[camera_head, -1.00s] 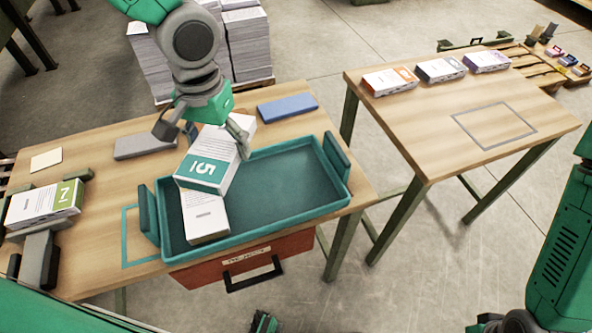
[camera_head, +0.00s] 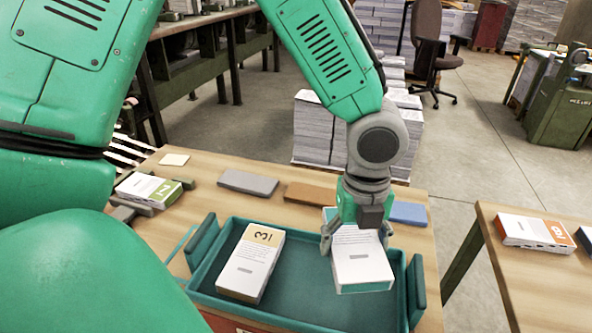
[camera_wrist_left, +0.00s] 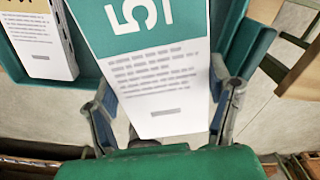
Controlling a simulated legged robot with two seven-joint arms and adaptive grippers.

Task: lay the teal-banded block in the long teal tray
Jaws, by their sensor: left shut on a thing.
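The teal-banded block (camera_head: 360,262), white with a "5" on its band in the left wrist view (camera_wrist_left: 150,75), is held by my left gripper (camera_head: 357,235). The gripper is shut on it from above, with a finger at each side; the fingers also show in the left wrist view (camera_wrist_left: 165,112). The block is over the right half of the long teal tray (camera_head: 205,243), lying nearly flat; I cannot tell whether it touches the tray floor. A tan-banded block (camera_head: 252,265) marked "3" lies in the tray's left part, apart from the held block. My right gripper is out of view.
Behind the tray lie a grey slab (camera_head: 248,183), a brown slab (camera_head: 308,194) and a blue slab (camera_head: 408,213). A green-banded block (camera_head: 148,190) sits at the left. Bare tray floor shows between the two blocks. A second table (camera_head: 490,235) with an orange-banded block (camera_head: 533,232) stands right.

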